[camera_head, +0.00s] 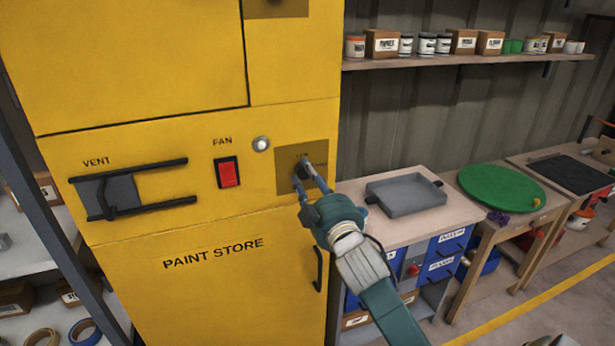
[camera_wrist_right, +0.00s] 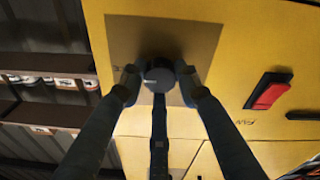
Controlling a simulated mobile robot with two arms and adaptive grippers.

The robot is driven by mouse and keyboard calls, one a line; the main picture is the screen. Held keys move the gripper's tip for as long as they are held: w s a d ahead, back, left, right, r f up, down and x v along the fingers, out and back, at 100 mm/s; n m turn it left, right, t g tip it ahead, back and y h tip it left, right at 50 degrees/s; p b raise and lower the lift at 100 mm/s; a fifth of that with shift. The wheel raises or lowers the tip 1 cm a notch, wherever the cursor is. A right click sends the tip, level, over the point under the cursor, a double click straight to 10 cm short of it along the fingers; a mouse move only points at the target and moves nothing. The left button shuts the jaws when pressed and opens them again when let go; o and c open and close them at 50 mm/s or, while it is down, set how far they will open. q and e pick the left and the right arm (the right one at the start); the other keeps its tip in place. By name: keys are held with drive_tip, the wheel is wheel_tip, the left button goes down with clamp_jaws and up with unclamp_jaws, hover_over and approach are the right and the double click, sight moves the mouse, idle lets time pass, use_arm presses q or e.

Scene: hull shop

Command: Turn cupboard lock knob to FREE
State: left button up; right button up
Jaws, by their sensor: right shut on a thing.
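The yellow paint store cupboard (camera_head: 190,285) fills the left half of the head view. Its lock knob (camera_head: 296,178) is small and dark, set on a brown plate (camera_head: 288,158) at the cupboard's right side. In the right wrist view the knob (camera_wrist_right: 159,78) is round and dark, in front of the brown plate (camera_wrist_right: 120,35). My right gripper (camera_head: 307,176) is shut on the knob, with one finger on either side; it also shows in the right wrist view (camera_wrist_right: 159,84). The plate's lettering is too small or covered to read. My left gripper is not in view.
Left of the plate are a round white button (camera_head: 261,144), a red fan switch (camera_head: 228,173) and a vent slider (camera_head: 110,194) between black rails. A black door handle (camera_head: 318,268) is below the plate. A bench with a grey tray (camera_head: 405,195) stands to the right.

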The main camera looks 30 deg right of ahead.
drive_tip(key=o, duration=1)
drive_tip(key=shift+d+f, duration=0.1)
drive_tip(key=shift+f, duration=0.3)
drive_tip(key=shift+c, duration=0.2)
drive_tip(key=shift+o, duration=0.8)
drive_tip(key=shift+r, duration=0.15)
drive_tip(key=v, duration=1.2)
drive_tip(key=shift+d, duration=0.1)
